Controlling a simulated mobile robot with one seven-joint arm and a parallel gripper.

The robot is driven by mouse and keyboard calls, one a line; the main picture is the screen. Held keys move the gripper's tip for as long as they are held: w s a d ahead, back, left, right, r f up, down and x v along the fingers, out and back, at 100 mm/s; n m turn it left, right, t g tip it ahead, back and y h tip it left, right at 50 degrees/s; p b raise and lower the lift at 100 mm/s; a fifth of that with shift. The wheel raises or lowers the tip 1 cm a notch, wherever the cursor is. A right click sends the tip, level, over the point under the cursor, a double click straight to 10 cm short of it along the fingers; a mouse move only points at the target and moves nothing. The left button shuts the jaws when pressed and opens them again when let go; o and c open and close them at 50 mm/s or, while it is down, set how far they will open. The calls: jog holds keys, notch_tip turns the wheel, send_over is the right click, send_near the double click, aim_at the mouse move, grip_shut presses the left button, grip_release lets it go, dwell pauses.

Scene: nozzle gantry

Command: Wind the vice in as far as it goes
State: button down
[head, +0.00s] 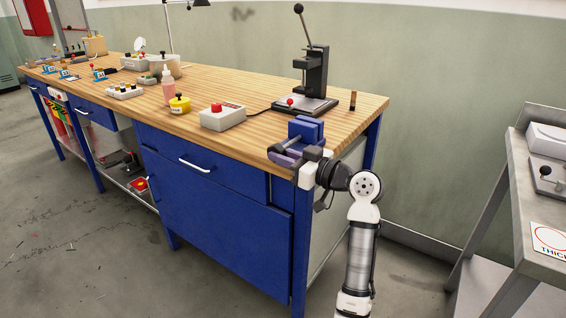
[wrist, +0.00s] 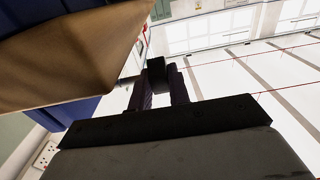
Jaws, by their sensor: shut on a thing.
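The blue vice (head: 306,130) stands on the front right corner of the wooden bench, with its two jaw blocks showing. A grey rod-like part (head: 288,144) runs from it toward the bench's front edge. My gripper (head: 279,153) is at that edge, just in front of and below the vice, shut on the vice handle. In the wrist view my two dark purple fingers (wrist: 160,92) close around a dark knob-like end of the handle (wrist: 156,70). The rest of the handle is hidden behind my fingers and wrist. I cannot tell from the pictures how wide the vice's jaw gap is.
The wooden benchtop (head: 235,80) holds a lever press (head: 313,78), a grey box with a red button (head: 222,116), a yellow pot (head: 180,104) and a pink bottle (head: 168,85). A grey side table (head: 548,210) stands at the right.

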dwell(0.4)
jog(key=c, duration=1.3)
grip_release()
jog(key=b+v, duration=0.1)
jog(key=v, duration=1.2)
jog(key=shift+s+d, duration=0.2)
jog(key=shift+d, duration=0.15)
